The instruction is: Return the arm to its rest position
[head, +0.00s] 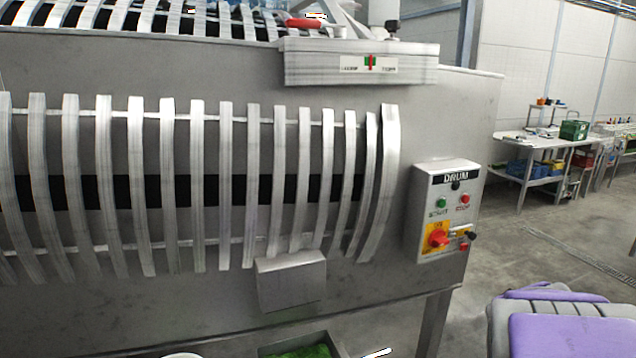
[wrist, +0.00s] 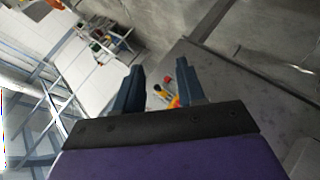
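My gripper (wrist: 162,70) shows in the wrist view. Its two dark blue fingers are spread apart with nothing between them. Past the fingertips, some way off, the grey control box (wrist: 161,92) shows small, with red and yellow parts. In the head view my gripper is not visible. Purple and grey parts of my own body show at the lower right there.
The head view shows a steel drum machine (head: 230,78) with curved slats. Its DRUM control box (head: 447,212) has buttons and a red-yellow switch. A bin with greens (head: 300,352) is below. A worktable (head: 535,142) stands far right, with open floor before it.

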